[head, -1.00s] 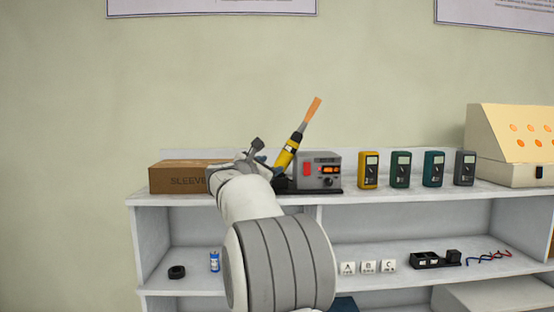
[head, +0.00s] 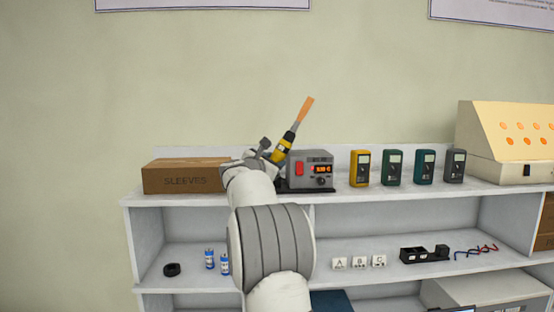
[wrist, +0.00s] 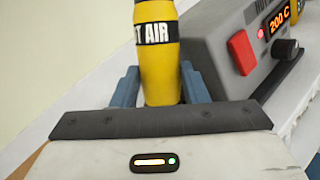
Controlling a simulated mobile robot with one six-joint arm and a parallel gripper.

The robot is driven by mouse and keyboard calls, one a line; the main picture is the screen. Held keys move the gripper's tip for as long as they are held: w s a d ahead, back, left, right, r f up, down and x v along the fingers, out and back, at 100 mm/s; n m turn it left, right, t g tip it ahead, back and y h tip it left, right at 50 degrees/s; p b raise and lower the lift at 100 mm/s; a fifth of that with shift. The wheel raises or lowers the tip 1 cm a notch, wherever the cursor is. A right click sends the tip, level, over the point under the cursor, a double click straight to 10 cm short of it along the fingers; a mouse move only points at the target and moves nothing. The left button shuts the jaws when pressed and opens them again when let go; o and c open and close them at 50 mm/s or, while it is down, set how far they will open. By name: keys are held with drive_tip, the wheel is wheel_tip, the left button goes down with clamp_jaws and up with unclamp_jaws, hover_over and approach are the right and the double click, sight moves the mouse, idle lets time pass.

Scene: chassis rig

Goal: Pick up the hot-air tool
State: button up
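The hot-air tool (head: 283,150) has a yellow and black handle and a metal nozzle with an orange tip. It leans up to the right, beside the left of its grey station (head: 311,165) on the top shelf. My gripper (head: 262,158) is at the handle, partly hidden by my arm. In the wrist view, the handle (wrist: 158,75) with "HOT AIR" lettering stands between the two blue fingers of my gripper (wrist: 161,88). Little or no gap shows on either side; I cannot tell if they press on it. The handle's lower end is hidden.
The station's red switch and lit display (wrist: 280,20) are close on the right in the wrist view. A SLEEVES box (head: 185,177) is to the left. Several meters (head: 391,167) stand to the right.

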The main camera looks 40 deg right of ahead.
clamp_jaws()
drive_tip(key=shift+r, duration=0.1)
